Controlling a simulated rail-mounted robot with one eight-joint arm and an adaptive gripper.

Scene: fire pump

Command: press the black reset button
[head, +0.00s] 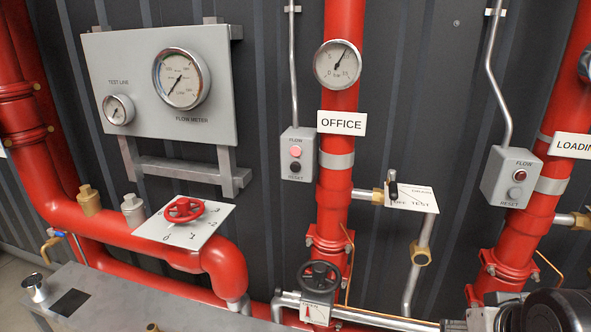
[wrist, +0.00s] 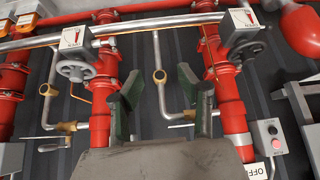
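The black reset button (head: 295,167) is on the lower part of a grey control box (head: 310,141) left of the red OFFICE pipe, below a pink FLOW light (head: 295,152). In the wrist view, which looks turned over, the same box (wrist: 264,127) is at the lower right, with the black button (wrist: 272,130) above the pink light. My gripper (wrist: 160,88) is open and empty in the middle of the wrist view, its two dark green fingers wide apart. The button lies to the right of the fingers there, apart from them.
A valve wheel (head: 320,276), a red handwheel (head: 184,210) and a test valve plate (head: 415,198) stick out nearby. A bench (head: 110,300) is at the lower left.

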